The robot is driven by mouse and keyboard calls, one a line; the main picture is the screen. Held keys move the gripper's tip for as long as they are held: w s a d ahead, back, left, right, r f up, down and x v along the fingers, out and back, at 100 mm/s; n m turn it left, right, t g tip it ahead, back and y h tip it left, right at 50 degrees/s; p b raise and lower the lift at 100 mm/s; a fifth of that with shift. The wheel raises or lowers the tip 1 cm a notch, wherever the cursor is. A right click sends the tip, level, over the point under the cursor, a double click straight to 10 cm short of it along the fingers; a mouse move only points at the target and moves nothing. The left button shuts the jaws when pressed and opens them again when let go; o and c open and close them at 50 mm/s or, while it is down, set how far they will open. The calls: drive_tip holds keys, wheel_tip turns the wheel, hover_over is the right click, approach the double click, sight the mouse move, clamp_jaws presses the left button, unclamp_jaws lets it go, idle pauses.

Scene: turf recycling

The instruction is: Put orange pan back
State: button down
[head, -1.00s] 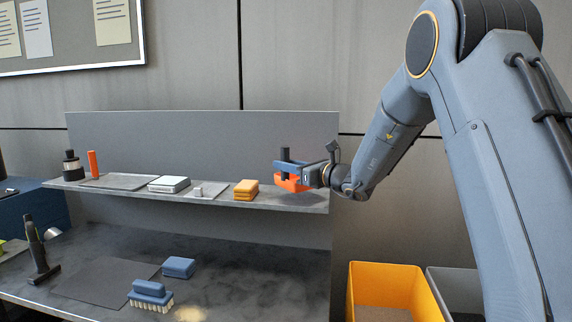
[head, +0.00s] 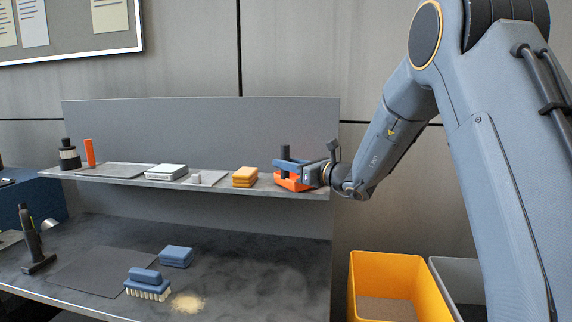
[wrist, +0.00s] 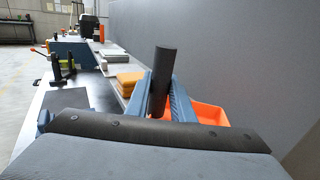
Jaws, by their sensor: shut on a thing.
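The orange pan (head: 293,184) is at the right end of the grey shelf (head: 225,198), low over or on its surface; I cannot tell if it touches. It has a dark upright handle (head: 285,152). My gripper (head: 288,165) is shut on the handle, with a blue finger on either side of it. In the wrist view the dark handle (wrist: 161,82) stands between the blue fingers, leaning slightly. Part of the orange pan (wrist: 208,114) shows to the right of the fingers; the rest is hidden behind them.
Orange stacked pads (head: 245,177) lie just left of the pan on the shelf. A white scale (head: 166,172) and an orange cylinder (head: 90,153) are further left. A blue brush (head: 147,284) and a blue block (head: 176,256) sit on the bench below. A yellow bin (head: 392,268) stands right.

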drive_tip(key=shift+f, duration=0.25)
drive_tip(key=c, duration=1.1)
unclamp_jaws()
drive_tip(key=b+v, duration=0.2)
drive_tip(key=v, duration=0.5)
drive_tip(key=shift+s+d+b, duration=0.25)
drive_tip(key=shift+d+b, duration=0.05)
drive_tip(key=shift+b, duration=0.1)
